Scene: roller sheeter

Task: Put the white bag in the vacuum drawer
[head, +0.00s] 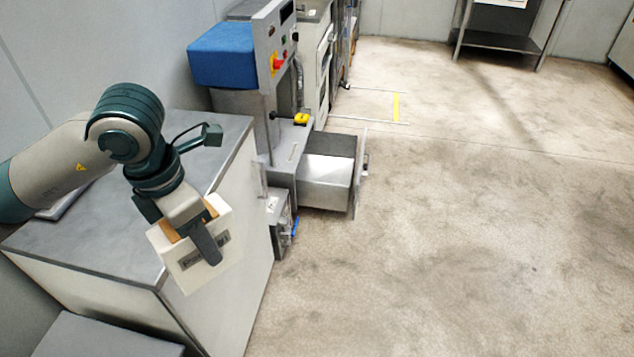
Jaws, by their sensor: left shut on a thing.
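My left gripper (206,240) is shut on the white bag (190,272), a pale block-like bag with a dark printed label. It holds the bag in front of the near corner of a grey-topped cabinet. One dark finger lies across the bag's near face. A metal drawer (328,184) stands pulled out from the machine, to the right of and beyond the bag, with an upright front panel (359,173) at its right end. The drawer's inside is only partly visible. My right gripper is not in view.
The grey-topped cabinet (95,245) fills the left side. A machine with a blue cover (224,55) and a red switch stands beyond it, beside the wall. A yellow part (301,119) sits above the drawer. The floor (450,230) on the right is clear. A steel table (500,41) stands far back.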

